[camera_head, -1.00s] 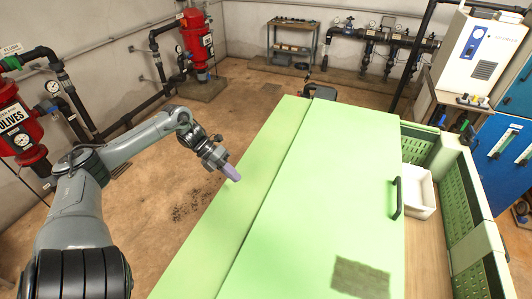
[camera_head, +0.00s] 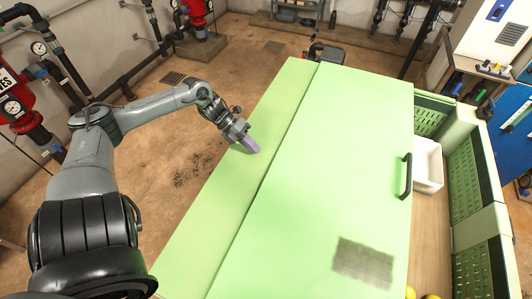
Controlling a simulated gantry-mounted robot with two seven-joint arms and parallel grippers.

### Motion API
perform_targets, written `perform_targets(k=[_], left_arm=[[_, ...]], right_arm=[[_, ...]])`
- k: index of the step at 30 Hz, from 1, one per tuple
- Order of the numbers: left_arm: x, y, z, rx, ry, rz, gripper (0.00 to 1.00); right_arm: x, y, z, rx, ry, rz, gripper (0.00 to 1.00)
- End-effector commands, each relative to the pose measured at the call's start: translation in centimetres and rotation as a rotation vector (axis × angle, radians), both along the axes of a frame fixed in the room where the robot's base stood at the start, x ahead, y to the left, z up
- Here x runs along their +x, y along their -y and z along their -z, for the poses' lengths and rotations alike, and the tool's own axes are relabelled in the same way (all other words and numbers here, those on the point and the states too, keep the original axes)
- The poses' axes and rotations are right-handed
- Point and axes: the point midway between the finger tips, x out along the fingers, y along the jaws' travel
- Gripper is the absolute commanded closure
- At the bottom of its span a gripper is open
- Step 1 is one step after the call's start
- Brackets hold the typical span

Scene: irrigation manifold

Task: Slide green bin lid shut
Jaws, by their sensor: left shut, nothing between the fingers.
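The green bin lid (camera_head: 315,190) is a large flat panel over most of the bin, with a darker patch near its front. A black handle (camera_head: 406,176) stands at its right edge. To the right of that edge the bin (camera_head: 468,180) is open, with green slotted walls and a wooden floor. My left gripper (camera_head: 252,147) is shut and empty, its purple fingers over the left strip of the green top. Whether they touch it I cannot tell. The left gripper is well left of the handle. My right gripper is not in view.
A white tray (camera_head: 428,165) and some yellow round things (camera_head: 431,296) are in the open part of the bin. Red filter tanks (camera_head: 18,105) and black pipes stand at the left. A white control box (camera_head: 492,38) is at the back right. Brown floor lies clear left of the bin.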

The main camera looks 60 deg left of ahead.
Motion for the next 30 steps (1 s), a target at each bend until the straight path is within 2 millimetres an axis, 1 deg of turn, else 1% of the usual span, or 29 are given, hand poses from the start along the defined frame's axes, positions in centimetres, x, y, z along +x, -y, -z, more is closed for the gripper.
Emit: perform_targets(k=[3,5,12,18,30], left_arm=[[1.0,1.1,1.3,-0.001,0.004,0.0,1.0],[1.5,1.8,1.0,0.0,0.006,0.001,1.0],[2.8,3.5,1.1,-0.001,0.002,0.0,1.0],[3.2,4.1,1.2,0.0,0.0,0.0,1.0],[3.3,4.2,1.2,0.001,-0.001,0.0,1.0]], right_arm=[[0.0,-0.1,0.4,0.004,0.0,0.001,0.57],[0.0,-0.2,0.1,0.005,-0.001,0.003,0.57],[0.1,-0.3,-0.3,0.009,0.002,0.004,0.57],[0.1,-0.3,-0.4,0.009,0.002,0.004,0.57],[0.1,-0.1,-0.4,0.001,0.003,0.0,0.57]])
